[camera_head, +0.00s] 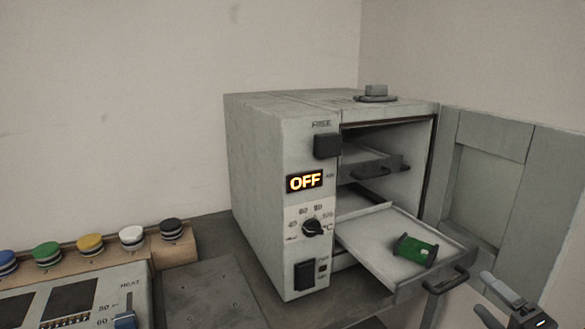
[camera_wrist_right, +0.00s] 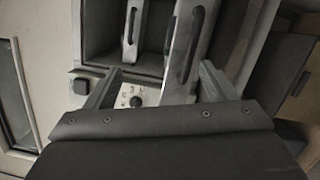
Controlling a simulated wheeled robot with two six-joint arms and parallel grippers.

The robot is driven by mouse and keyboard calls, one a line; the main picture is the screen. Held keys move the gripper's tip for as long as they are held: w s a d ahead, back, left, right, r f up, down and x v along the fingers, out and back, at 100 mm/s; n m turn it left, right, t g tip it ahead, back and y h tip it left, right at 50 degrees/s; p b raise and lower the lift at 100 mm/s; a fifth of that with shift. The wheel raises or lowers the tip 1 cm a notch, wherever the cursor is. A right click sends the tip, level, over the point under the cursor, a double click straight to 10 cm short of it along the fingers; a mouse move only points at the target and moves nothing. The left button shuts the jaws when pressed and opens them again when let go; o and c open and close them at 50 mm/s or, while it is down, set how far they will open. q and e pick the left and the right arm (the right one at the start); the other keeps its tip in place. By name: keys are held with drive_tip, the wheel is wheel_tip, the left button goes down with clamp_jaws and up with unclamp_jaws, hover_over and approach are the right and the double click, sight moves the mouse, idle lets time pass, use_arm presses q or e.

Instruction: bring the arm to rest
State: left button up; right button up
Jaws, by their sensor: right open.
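My right gripper (camera_head: 507,305) is at the lower right of the head view, in front of the pulled-out tray and apart from it. Its two fingers are spread and empty. In the right wrist view the gripper's (camera_wrist_right: 155,88) fingers stand apart, with the oven front beyond them. The grey oven (camera_head: 262,190) has its door (camera_head: 487,190) swung open to the right. Its lower tray (camera_head: 375,238) is pulled out and carries a green part (camera_head: 417,251). My left gripper is not in view.
The oven display (camera_head: 304,181) reads OFF. An upper tray (camera_head: 365,162) sits inside the oven. Several coloured buttons (camera_head: 90,243) stand on a wooden strip at the left, behind a panel with a HEAT slider (camera_head: 125,318). The open door bounds the space on the right.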

drive_tip(key=s+d+f+m+g+h, duration=0.1)
drive_tip(key=s+f+m+g+h, duration=0.3)
drive_tip(key=s+f+m, duration=0.35)
drive_tip(key=s+d+f+m+g+h, duration=0.1)
drive_tip(key=s+f+m+g+h, duration=0.3)
drive_tip(key=f+m, duration=0.55)
drive_tip(key=s+a+f+m+g+y, duration=0.3)
drive_tip(key=s+a+f+m+g, duration=0.55)
drive_tip(key=s, duration=0.45)
wheel_tip(320, 180, down, 22)
drive_tip(key=s+n+p, duration=0.1)
drive_tip(key=n+p, duration=0.1)
drive_tip(key=p, duration=0.2)
use_arm(q)
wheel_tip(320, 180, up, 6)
drive_tip(key=p, duration=0.3)
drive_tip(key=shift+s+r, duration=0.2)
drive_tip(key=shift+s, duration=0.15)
use_arm(e)
drive_tip(key=s+a+f, duration=0.1)
drive_tip(key=s+f, duration=1)
drive_tip(key=s, duration=0.3)
drive_tip(key=shift+s+a+f+g, duration=0.2)
drive_tip(key=shift+s+a+g, duration=0.05)
drive_tip(key=shift+s+g, duration=0.1)
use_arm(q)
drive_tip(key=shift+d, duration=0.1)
use_arm(e)
drive_tip(key=shift+m, duration=0.25)
